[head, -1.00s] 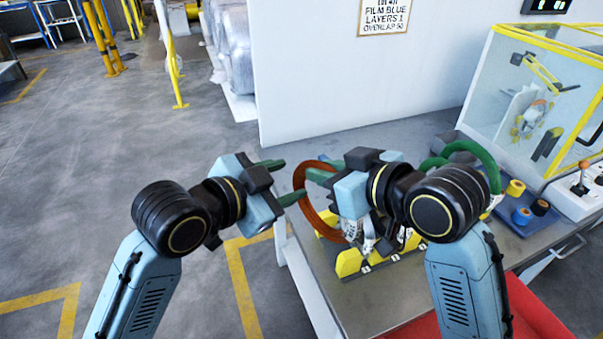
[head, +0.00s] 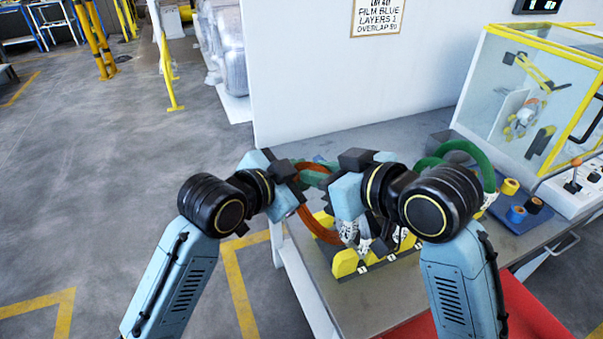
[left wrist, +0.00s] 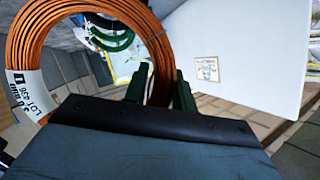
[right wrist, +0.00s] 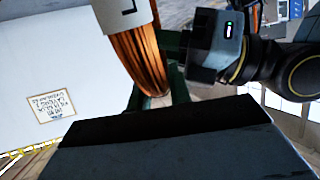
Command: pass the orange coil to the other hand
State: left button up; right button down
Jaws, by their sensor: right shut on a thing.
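The orange coil (head: 318,232) is a ring of copper-orange strands, held upright between my two grippers above the table. My right gripper (head: 322,180) is shut on its upper part. In the right wrist view the coil (right wrist: 143,58) passes between the right fingers. My left gripper (head: 303,176) is at the coil from the left. In the left wrist view the coil (left wrist: 160,60) runs between the two green left fingers, and whether they press on it is unclear. A white lot label (left wrist: 27,95) wraps one side of the coil. The fingertips are partly hidden in the head view.
A yellow stand (head: 345,263) is on the table below the coil. Green coils (head: 465,152) and a blue tray (head: 520,222) with small rolls are to the right, before a glass-sided machine (head: 530,95). A white wall panel (head: 330,80) stands behind the table.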

pick_arm(q)
jog(key=shift+s+d, duration=0.2)
grip_shut()
pick_arm(e)
jog(key=shift+w+r, duration=0.1)
jog(key=shift+r, duration=0.1)
jog(key=c, duration=1.2)
grip_release()
pick_arm(q)
jog(key=shift+w+a+r, duration=0.1)
pick_arm(e)
jog(key=shift+f, duration=0.15)
jog(key=shift+a, duration=0.1)
jog(key=shift+s, duration=0.2)
